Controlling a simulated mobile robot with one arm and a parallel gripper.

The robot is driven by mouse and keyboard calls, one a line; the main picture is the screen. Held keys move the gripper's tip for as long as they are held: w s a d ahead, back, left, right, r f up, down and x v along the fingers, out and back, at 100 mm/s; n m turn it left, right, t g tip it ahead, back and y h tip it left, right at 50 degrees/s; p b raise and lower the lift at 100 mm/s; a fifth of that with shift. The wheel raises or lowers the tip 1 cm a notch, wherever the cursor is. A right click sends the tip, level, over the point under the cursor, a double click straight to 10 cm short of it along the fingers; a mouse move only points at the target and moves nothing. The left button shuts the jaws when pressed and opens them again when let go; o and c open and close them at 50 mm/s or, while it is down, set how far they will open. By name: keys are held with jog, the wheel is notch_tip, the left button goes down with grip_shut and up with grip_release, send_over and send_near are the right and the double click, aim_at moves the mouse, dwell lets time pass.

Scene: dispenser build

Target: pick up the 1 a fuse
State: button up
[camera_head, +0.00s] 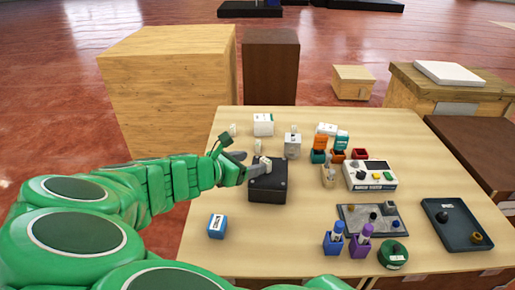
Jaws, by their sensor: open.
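My green arm reaches in from the left over the table. My gripper (246,166) is open, with its fingers at the upper left of a black box (268,188). A small whitish piece (265,163) shows at the top of the black box, close to the fingertips. I cannot tell whether they touch it. The lettering on the small parts is too small to read, so I cannot tell which one is the 1 A fuse. Small whitish pieces also stand behind the gripper, one at the table's left (233,130) and one low beside it (258,146).
On the table (290,240) are a blue labelled block (217,226), a white block (263,124), a grey-white holder (292,147), a device with a screen (370,175), a grey plate (353,221), a dark tray (462,238), and blue and purple holders (360,247). The front left is mostly clear.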

aim_at(257, 142)
jog(key=shift+c, duration=0.4)
notch_tip(257, 142, up, 5)
jog(key=w+a+n+y, duration=0.2)
jog(key=w+y, duration=0.1)
jog(key=w, duration=1.3)
jog(key=shift+t, duration=0.3)
notch_tip(257, 142, down, 11)
jog(key=shift+f, duration=0.15)
jog(key=shift+x, duration=3.9)
jog(key=shift+w, duration=0.1)
jog(key=shift+a, duration=0.1)
grip_shut()
